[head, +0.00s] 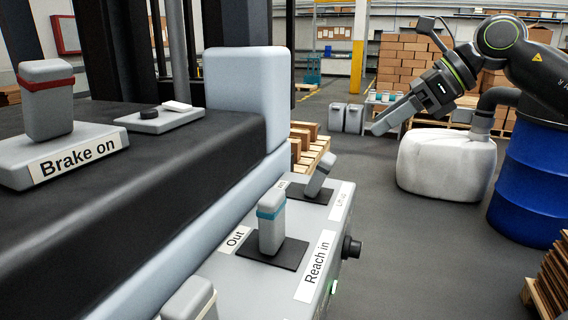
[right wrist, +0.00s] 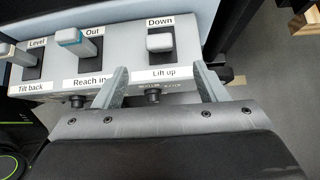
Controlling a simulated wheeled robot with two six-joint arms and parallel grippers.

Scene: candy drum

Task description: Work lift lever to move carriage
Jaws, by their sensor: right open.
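The lift lever (head: 320,175) is a light grey, plain stub on a black plate, leaning over, at the far end of the grey console. In the right wrist view the lift lever (right wrist: 160,42) sits between the labels "Down" and "Lift up". My right gripper (head: 378,126) is beyond and above the console, apart from the lever. In the right wrist view my right gripper (right wrist: 159,70) is open and empty, its fingers on either side of the line toward the lift lever. My left gripper is not in view. The carriage is not clearly identifiable.
The teal-banded reach lever (head: 270,226) stands nearer me on the console, with the tilt lever (head: 190,301) nearer still. A red-banded brake lever (head: 47,100) stands at left. A white tank (head: 445,165) and blue drum (head: 533,185) stand at right. Open floor lies between.

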